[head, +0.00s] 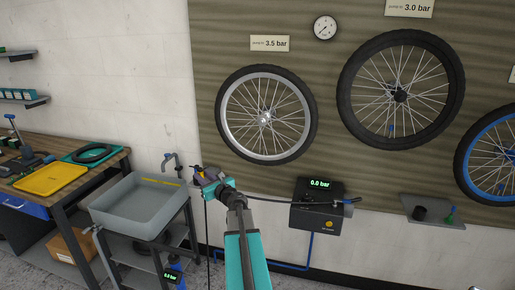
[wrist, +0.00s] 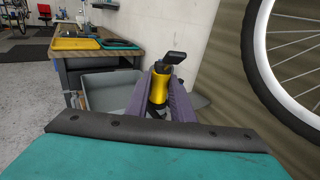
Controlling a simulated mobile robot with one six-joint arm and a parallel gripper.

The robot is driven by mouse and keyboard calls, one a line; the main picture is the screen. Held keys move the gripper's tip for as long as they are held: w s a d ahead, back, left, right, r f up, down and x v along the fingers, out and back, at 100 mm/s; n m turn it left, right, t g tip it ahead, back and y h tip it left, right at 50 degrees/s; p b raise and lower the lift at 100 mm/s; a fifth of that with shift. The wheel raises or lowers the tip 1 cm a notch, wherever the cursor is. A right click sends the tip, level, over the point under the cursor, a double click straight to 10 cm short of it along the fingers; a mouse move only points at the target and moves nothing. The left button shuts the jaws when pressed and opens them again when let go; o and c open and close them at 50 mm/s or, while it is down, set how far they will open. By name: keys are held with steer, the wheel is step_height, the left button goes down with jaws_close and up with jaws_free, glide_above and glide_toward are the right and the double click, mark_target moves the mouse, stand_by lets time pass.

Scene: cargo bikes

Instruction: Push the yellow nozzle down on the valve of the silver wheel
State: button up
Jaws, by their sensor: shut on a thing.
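The silver wheel (head: 265,119) hangs on the wall panel, with a black tyre, silver rim and spokes. Part of its rim also shows at the right edge of the wrist view (wrist: 262,60). I cannot make out its valve in either view. My gripper (head: 207,174) is below and left of the wheel, apart from it. In the wrist view, my gripper (wrist: 160,98) is shut on the yellow nozzle (wrist: 158,88), which has a black lever on top. The nozzle's lower end is hidden behind my wrist.
A black box (head: 318,215) reading 0.0 bar is right of my gripper, with a dark hose near it. A grey sink (head: 140,208) and a workbench (head: 105,163) are at left. A black wheel (head: 399,95) and a blue-rimmed wheel (head: 487,155) hang at right.

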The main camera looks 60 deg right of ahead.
steer(key=s+d+r+m+g+h+p, duration=0.2)
steer(key=s+d+r+m+h, duration=0.1)
steer(key=s+d, duration=0.4)
steer(key=s+d+r+m+g+h+p, duration=0.1)
steer(key=s+d+r+m+g+h, duration=0.1)
steer(key=s+d, duration=0.5)
steer(key=d+r+m+h, duration=0.1)
steer(key=d+r+h, duration=0.1)
steer(key=d, duration=0.4)
steer(key=shift+r+h+p, duration=0.25)
steer(key=shift+h+p, duration=0.05)
steer(key=shift+p, duration=0.05)
steer(key=shift+d, duration=0.2)
steer(key=w+d+p, duration=0.1)
steer(key=w+d, duration=0.3)
steer(key=d, duration=0.8)
steer(key=shift+a+f+b, duration=0.1)
steer(key=shift+f+b, duration=0.75)
steer(key=shift+b, duration=0.2)
stand_by(3.2)
